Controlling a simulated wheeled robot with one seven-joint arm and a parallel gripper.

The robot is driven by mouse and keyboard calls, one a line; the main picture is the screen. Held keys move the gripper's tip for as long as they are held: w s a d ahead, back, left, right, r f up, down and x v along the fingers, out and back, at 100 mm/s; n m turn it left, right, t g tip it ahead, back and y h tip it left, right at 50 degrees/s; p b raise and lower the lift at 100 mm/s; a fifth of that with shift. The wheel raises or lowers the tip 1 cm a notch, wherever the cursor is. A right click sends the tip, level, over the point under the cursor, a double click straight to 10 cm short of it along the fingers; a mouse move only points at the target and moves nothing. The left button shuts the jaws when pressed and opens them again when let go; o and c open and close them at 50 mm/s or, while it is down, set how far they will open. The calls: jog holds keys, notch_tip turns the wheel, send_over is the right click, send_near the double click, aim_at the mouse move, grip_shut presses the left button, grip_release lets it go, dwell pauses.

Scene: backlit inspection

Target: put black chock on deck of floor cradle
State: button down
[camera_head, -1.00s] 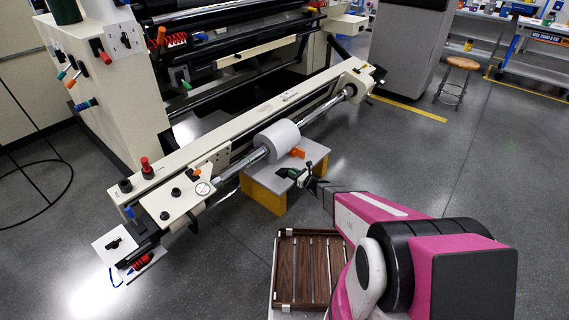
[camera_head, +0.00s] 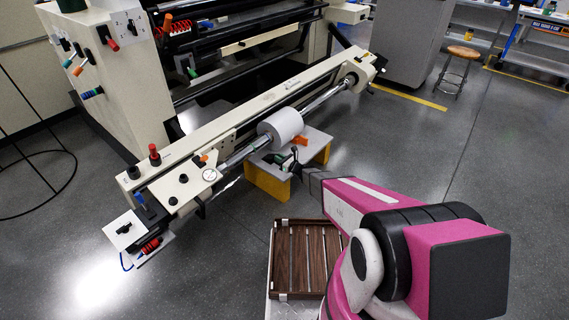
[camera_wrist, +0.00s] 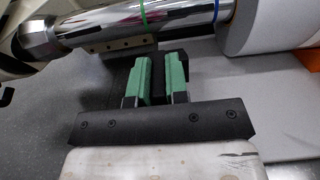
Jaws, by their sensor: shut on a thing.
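The floor cradle is a low stand with a grey deck (camera_head: 318,139) and yellow legs (camera_head: 268,181), below the roller shaft. Its deck also shows as a grey surface in the wrist view (camera_wrist: 225,115). My gripper (camera_head: 280,160) is low at the deck's near left part, under the shaft. In the wrist view its green-padded fingers (camera_wrist: 161,80) are shut on the black chock (camera_wrist: 160,76), a dark piece between the pads. The chock's lower side is hidden, so I cannot tell whether it touches the deck.
A shiny shaft (camera_wrist: 120,28) with a white roll (camera_head: 281,126) passes close above my gripper. An orange piece (camera_head: 300,140) is at the deck by the roll. A brown slatted tray (camera_head: 302,262) is in front. Open floor lies to the right.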

jog(key=w+d+f, duration=0.2)
jog(key=w, duration=0.1)
jog(key=shift+w+d+f, duration=0.1)
jog(key=shift+d+f, duration=0.15)
jog(key=shift+d, duration=0.05)
jog(key=shift+f, duration=2)
jog(key=shift+f, duration=0.1)
jog(key=c, duration=1.1)
grip_release()
